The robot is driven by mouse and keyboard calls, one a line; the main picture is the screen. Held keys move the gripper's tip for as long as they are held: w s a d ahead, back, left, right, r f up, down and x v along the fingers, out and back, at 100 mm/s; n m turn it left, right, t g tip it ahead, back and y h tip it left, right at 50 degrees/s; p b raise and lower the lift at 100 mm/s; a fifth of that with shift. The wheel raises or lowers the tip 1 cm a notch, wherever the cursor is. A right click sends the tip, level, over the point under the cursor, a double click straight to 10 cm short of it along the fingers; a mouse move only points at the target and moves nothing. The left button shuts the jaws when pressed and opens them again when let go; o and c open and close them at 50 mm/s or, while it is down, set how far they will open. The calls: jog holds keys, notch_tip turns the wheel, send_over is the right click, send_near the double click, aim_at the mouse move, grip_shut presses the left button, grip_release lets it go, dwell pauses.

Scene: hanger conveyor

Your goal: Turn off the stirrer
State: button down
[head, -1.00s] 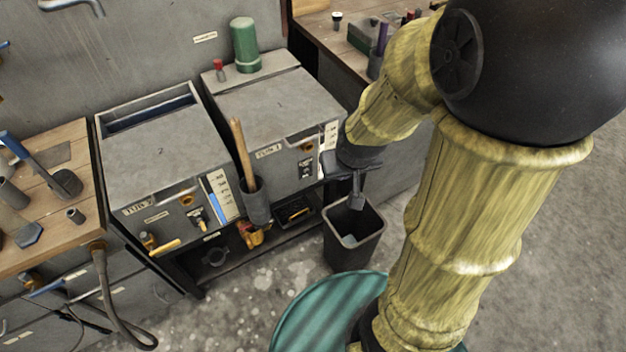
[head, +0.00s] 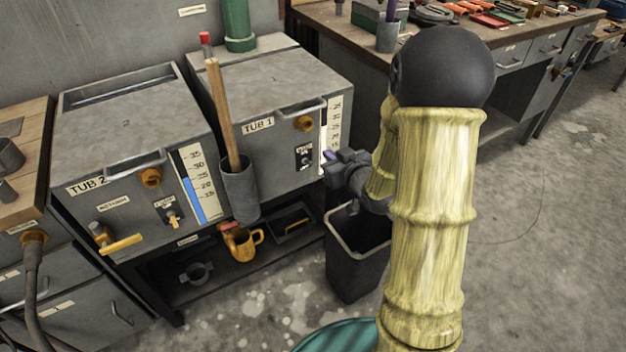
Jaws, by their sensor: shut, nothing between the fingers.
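Two grey tubs stand side by side against the wall, marked TUB 2 (head: 130,125) on the left and TUB 1 (head: 262,85) on the right. TUB 1's front carries a small dark switch plate (head: 303,157) below an orange round fitting. TUB 2's front carries a similar small switch (head: 172,216) with a pale lever. Their small labels are too blurred to read, so I cannot tell which is the stirrer's. My gripper (head: 332,164) is shut and empty, just right of TUB 1's switch plate and near its front. I cannot tell whether it touches the tub.
A dark bin (head: 358,255) stands on the floor below my gripper. A holder (head: 240,192) with a wooden-handled tool projects between the tubs. A workbench (head: 440,40) stands at the back right. The floor on the right is clear.

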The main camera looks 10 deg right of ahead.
jog(key=f+b, duration=0.1)
jog(key=f+t+y+b, duration=0.1)
jog(key=f, duration=0.1)
jog(key=f+t+y+b, duration=0.1)
jog(key=b, duration=0.1)
jog(key=shift+w+f, duration=0.25)
jog(key=shift+w, duration=0.1)
jog(key=shift+a+r, duration=0.1)
jog(key=b, duration=0.2)
send_over(309, 162)
jog(key=shift+s+f, duration=0.3)
jog(key=shift+f, duration=0.3)
jog(key=f, duration=0.2)
jog(key=s+f+b, duration=0.1)
jog(key=shift+d, duration=0.3)
jog(key=shift+s+d+f, duration=0.1)
jog(key=shift+s+f, duration=0.05)
jog(key=shift+f, duration=0.1)
jog(key=shift+a+f+b, duration=0.15)
jog(key=shift+a+b, duration=0.05)
jog(key=shift+b, duration=0.3)
